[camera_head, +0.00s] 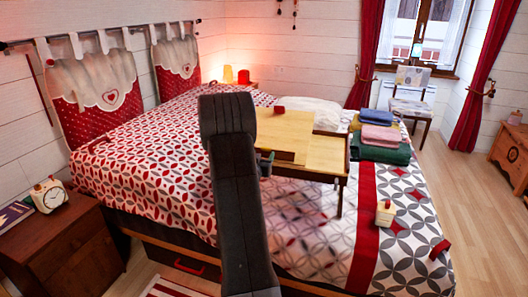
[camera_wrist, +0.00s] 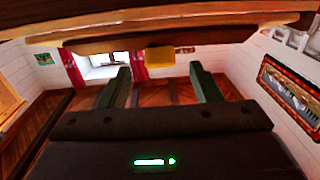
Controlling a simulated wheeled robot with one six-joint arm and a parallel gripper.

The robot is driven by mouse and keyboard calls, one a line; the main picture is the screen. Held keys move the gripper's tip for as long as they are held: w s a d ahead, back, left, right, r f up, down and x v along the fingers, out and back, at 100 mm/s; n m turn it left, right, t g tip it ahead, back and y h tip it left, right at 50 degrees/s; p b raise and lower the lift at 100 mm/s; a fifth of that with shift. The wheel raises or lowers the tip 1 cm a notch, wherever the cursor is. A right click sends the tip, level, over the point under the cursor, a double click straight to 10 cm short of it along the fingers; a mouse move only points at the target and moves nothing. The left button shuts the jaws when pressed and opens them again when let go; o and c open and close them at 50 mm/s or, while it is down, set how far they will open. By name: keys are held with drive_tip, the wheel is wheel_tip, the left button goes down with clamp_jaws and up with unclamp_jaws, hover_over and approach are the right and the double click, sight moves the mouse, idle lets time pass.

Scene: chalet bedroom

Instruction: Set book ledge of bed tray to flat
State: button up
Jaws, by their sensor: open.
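The wooden bed tray (camera_head: 318,135) stands on its legs on the patterned bed, right of my arm in the head view. A narrow strip that looks like the book ledge (camera_head: 276,154) runs along its near left edge. It seems to stand up from the top, but its exact angle is unclear. My gripper (camera_head: 265,163) is at the tray's near left edge, partly hidden by my arm. In the wrist view my gripper (camera_wrist: 160,74) is open and empty. Wooden parts of the tray (camera_wrist: 190,22) cross the top of that view, with a small yellow block (camera_wrist: 160,60) below them.
A small red object (camera_head: 279,109) sits at the tray's far side. Folded towels (camera_head: 380,145) are stacked close to the tray's right. A small cream object (camera_head: 384,213) lies on the bed in front. Floor at right is clear.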

sight(265, 149)
drive_tip(key=shift+x, duration=1.6)
drive_tip(key=c, duration=1)
drive_tip(key=r+g+p, duration=0.1)
drive_tip(key=p, duration=0.3)
drive_tip(key=shift+w, duration=0.15)
drive_tip(key=g+p, duration=0.1)
drive_tip(key=p, duration=0.4)
drive_tip(key=shift+w+d+g+y, duration=0.15)
drive_tip(key=shift+w+g+y, duration=0.1)
drive_tip(key=shift+g+y, duration=0.15)
drive_tip(key=g+p, duration=0.1)
drive_tip(key=p, duration=0.3)
drive_tip(key=shift+w, duration=0.2)
drive_tip(key=shift+w+f+p, duration=0.1)
drive_tip(key=shift+f+p, duration=0.15)
drive_tip(key=shift+p, duration=0.65)
